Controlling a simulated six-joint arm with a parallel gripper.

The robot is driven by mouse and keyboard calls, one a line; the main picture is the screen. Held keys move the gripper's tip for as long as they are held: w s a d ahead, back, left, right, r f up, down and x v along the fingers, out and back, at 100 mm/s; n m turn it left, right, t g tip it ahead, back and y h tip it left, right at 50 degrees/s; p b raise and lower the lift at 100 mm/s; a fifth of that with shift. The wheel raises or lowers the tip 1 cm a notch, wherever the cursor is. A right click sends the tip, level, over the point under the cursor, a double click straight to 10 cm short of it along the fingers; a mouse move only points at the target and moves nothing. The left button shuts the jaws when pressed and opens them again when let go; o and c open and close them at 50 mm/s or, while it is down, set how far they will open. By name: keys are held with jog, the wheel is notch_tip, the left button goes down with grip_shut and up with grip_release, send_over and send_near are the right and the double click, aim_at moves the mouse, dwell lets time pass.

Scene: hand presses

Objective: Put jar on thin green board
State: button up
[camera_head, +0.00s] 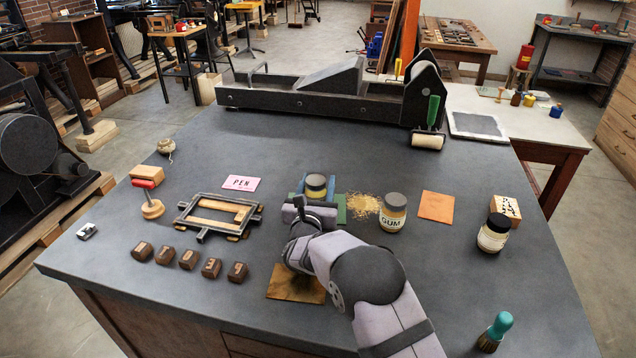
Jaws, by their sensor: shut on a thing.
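My gripper (315,187) has its blue-edged jaws shut around a jar (315,183) with a dark lid and a yellowish band. Its lower part is hidden behind my gripper. The thin green board (342,214) lies on the table around and below the gripper, mostly covered by it. The held jar appears over the board; I cannot tell whether its base touches it. Another jar, labelled GUM (392,217), stands upright just right of the board. A third jar (494,232), dark-lidded, stands farther right.
Yellow crumbs (363,205) lie between board and GUM jar. An orange card (436,206) and stamped block (506,207) are to the right. A metal frame (221,215), pink PEN card (241,183) and several brown blocks (189,259) lie left. A brown board (296,289) lies in front.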

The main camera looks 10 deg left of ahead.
jog(key=shift+f, duration=0.15)
jog(key=o, duration=1.2)
jog(key=shift+s, duration=0.1)
jog(key=s+b, duration=0.1)
jog(key=s, duration=0.7)
jog(key=s+d+b, duration=0.1)
jog(key=s, duration=0.2)
jog(key=shift+s+b, duration=0.3)
jog(key=shift+s, duration=0.1)
